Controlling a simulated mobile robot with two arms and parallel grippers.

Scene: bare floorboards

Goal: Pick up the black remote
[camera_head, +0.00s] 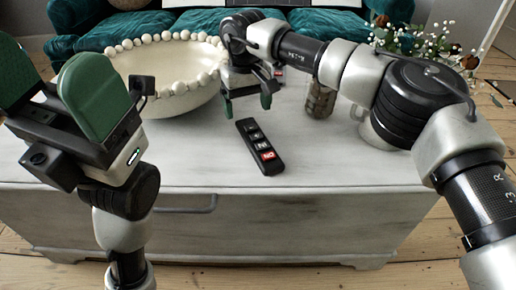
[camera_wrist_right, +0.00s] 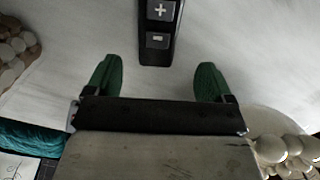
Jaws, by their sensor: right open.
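My right gripper (camera_head: 248,104) is open and empty, just beyond the remote's far end. Its two green fingers (camera_wrist_right: 158,80) show apart in the wrist view, with only tabletop between them. My left gripper (camera_head: 55,75) is raised at the left, its green pads apart and empty.
A white bowl with a beaded rim (camera_head: 150,42) stands left of my right gripper. A brown patterned jar (camera_head: 320,98) stands to its right. The table's front (camera_head: 330,180) is clear.

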